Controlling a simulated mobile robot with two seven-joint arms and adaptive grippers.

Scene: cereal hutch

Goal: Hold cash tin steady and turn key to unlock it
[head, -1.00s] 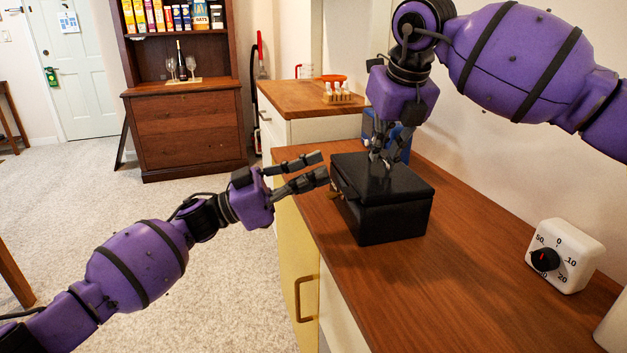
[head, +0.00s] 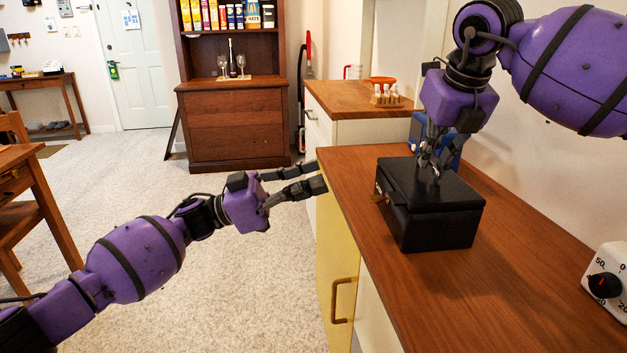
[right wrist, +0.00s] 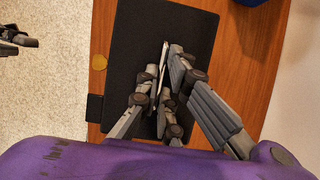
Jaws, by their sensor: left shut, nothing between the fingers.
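The black cash tin (head: 440,225) stands closed on the wooden counter. A brass-coloured key (head: 381,197) is at its left-facing side; the key's head also shows in the right wrist view (right wrist: 98,62) beside the lid. My right gripper (head: 430,178) comes down from above onto the middle of the lid. In the right wrist view its fingers (right wrist: 165,95) close around a thin grey handle on the lid, partly hidden by them. My left gripper (head: 322,176) is shut and empty, left of the tin at the counter's edge, apart from the key.
A white timer dial (head: 606,283) stands on the counter (head: 400,290) at right. A blue object (head: 447,150) is behind the tin. A second counter holds a small rack (head: 387,97). A cereal hutch (head: 236,125) stands at the back. The floor left of the counter is clear.

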